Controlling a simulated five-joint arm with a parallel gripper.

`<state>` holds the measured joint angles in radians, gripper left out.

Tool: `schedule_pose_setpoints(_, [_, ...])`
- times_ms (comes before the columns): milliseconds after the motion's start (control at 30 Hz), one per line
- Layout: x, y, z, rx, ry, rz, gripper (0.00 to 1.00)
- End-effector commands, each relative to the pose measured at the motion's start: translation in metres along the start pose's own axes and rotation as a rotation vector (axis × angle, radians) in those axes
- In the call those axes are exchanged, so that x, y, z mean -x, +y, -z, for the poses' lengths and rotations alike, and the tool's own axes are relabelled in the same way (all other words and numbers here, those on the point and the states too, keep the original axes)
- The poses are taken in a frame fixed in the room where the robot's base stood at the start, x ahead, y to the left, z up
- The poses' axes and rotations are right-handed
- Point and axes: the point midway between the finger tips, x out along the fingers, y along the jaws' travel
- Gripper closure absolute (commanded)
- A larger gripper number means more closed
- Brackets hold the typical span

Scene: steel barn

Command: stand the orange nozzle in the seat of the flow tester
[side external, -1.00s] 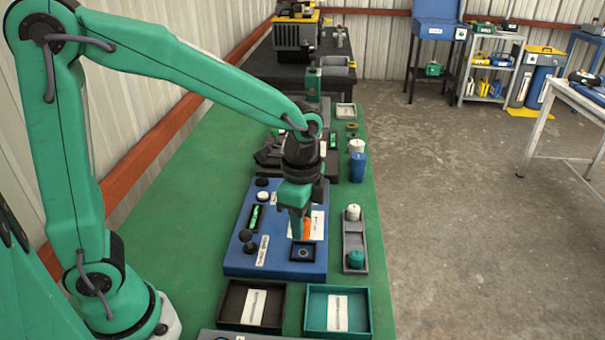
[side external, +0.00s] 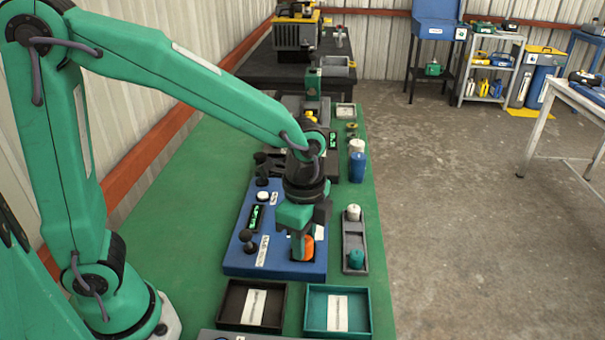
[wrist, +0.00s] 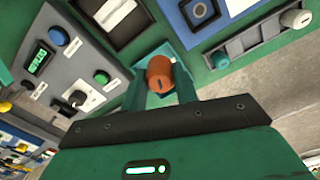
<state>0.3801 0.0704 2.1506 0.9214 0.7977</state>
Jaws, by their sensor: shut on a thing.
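My gripper (wrist: 159,85) is shut on the orange nozzle (wrist: 160,74). In the side external view the nozzle (side external: 308,247) shows partly behind the jaw, over the right front part of the blue flow tester (side external: 235,262). The wrist view shows the tester's seat (wrist: 203,12), a dark square with a ring, empty and apart from the nozzle. In the side view my gripper (side external: 299,244) hides the seat. The nozzle's lower end is not clear, and its height above the tester is hard to judge.
A grey tray (side external: 354,240) with a white-topped piece and a green piece lies right of the tester. A brown tray (side external: 232,302) and a teal tray (side external: 314,318) lie in front. A black knob (side external: 248,237) stands on the tester's left side.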

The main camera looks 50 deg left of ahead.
Motion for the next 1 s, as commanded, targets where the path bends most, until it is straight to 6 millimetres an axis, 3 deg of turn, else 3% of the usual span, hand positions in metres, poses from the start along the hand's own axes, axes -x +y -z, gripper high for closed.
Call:
schedule_pose_setpoints(500, [-0.048,-0.071,-0.038,0.004,0.000,-0.001,0.95])
schedule_pose_setpoints(1000, [-0.064,-0.080,-0.043,0.000,-0.001,-0.003,0.95])
